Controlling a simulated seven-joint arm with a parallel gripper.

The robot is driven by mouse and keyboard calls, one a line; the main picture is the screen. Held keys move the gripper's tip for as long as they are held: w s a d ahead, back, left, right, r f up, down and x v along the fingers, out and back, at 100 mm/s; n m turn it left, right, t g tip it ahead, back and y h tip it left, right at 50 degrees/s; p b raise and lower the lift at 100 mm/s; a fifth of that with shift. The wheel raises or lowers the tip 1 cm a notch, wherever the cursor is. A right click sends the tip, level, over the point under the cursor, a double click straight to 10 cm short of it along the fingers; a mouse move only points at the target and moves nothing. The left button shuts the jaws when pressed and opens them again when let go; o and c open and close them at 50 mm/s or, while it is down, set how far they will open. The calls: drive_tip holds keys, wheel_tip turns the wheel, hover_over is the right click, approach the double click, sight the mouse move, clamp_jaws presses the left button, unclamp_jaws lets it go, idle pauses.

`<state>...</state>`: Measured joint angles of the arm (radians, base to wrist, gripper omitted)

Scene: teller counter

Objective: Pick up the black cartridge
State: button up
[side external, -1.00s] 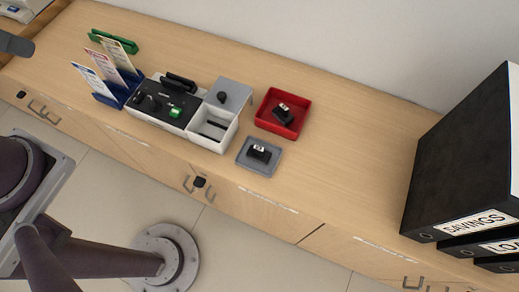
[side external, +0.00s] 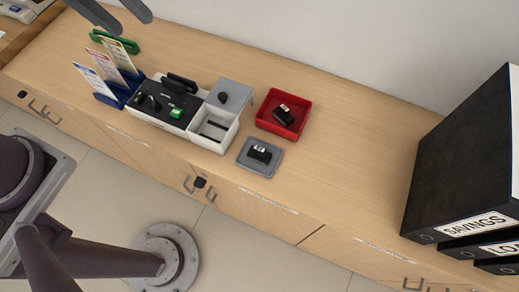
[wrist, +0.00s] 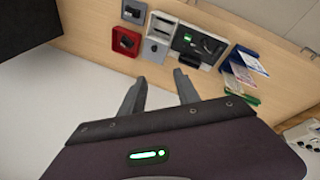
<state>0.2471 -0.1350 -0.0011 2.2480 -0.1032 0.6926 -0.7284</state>
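Two black cartridges with pale labels show in the side view. One cartridge (side external: 284,115) lies in a small red tray (side external: 264,121); the other cartridge (side external: 259,154) sits on a flat grey tray (side external: 244,161) in front of it. In the wrist view the red tray (wrist: 116,48) and the grey tray (wrist: 124,11) are small and at upper left. My gripper (side external: 132,20) is at the top left of the side view, above the counter and far from both cartridges. Its two fingers are spread and empty, as the wrist view also shows (wrist: 160,85).
A black and white machine (side external: 165,104) with an open white compartment (side external: 228,137) and a grey lid (side external: 235,91) stands left of the trays. A blue card holder (side external: 118,96) stands farther left. Black binders (side external: 465,150) stand at right. The counter between is clear.

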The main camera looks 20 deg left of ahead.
drive_tip(key=w+d+f+n+g, duration=0.2)
drive_tip(key=w+d+f+n, duration=0.3)
drive_tip(key=d+f, duration=0.5)
drive_tip(key=n+g, duration=0.2)
drive_tip(key=n, duration=0.5)
hover_over(259, 148)
drive_tip(key=f, duration=1.7)
drive_tip(key=shift+w+a, duration=0.2)
drive_tip(key=f, duration=0.7)
drive_tip(key=shift+s+d+f, duration=0.2)
drive_tip(key=shift+s+d, duration=0.05)
drive_tip(key=shift+d, duration=0.05)
clamp_jaws()
